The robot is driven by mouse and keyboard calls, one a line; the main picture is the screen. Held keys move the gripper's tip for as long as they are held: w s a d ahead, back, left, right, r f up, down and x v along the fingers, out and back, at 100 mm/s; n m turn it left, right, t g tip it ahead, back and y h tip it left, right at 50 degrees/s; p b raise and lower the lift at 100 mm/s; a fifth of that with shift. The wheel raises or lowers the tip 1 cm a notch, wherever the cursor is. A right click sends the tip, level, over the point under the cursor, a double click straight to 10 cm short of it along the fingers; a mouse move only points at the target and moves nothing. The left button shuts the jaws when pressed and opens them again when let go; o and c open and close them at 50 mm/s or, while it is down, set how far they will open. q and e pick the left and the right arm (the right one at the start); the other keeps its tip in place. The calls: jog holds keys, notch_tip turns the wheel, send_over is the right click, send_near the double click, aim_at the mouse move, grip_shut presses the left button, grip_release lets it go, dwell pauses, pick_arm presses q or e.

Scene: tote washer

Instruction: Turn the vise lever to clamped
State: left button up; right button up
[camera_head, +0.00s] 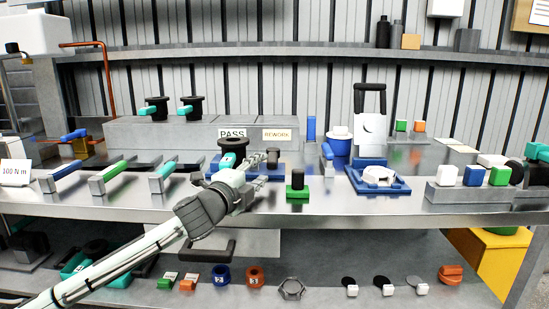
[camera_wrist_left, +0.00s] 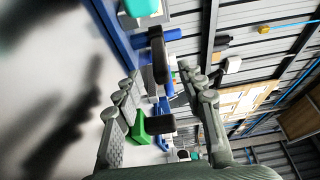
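My left gripper (camera_head: 262,171) reaches in from the left, just in front of a blue vise-like fixture (camera_head: 285,165) on the bench. Its fingers are apart, with nothing between the tips in the left wrist view (camera_wrist_left: 163,79). A teal valve-like part with a black round top (camera_head: 233,145) stands at the fixture, left of the fingers. A dark bar with a blue end, possibly the vise lever (camera_wrist_left: 160,58), shows just beyond the fingertips in the left wrist view, apparently untouched. In the head view the gripper hides much of this area.
A black cylinder on a green block (camera_head: 298,191) stands close right of the gripper. A blue tray with a white part (camera_head: 378,178) is farther right. Handled tools (camera_head: 112,177) lie left. Grey boxes with PASS and REWORK signs (camera_head: 277,134) stand behind.

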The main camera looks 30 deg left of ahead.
aim_at(272, 161)
pick_arm(q)
jog(key=w, duration=0.5)
jog(key=w+a+p, duration=0.1)
jog(key=w, duration=0.1)
jog(key=shift+w+a, duration=0.1)
jog(key=shift+w, duration=0.2)
pick_arm(e)
jog(key=shift+g, duration=0.3)
jog(key=s+f, duration=0.1)
jog(key=f, duration=0.2)
jog(key=s+d+f, duration=0.1)
jog(key=shift+s+f, duration=0.2)
jog(key=shift+s, duration=0.15)
jog(key=shift+a, duration=0.1)
pick_arm(q)
grip_shut()
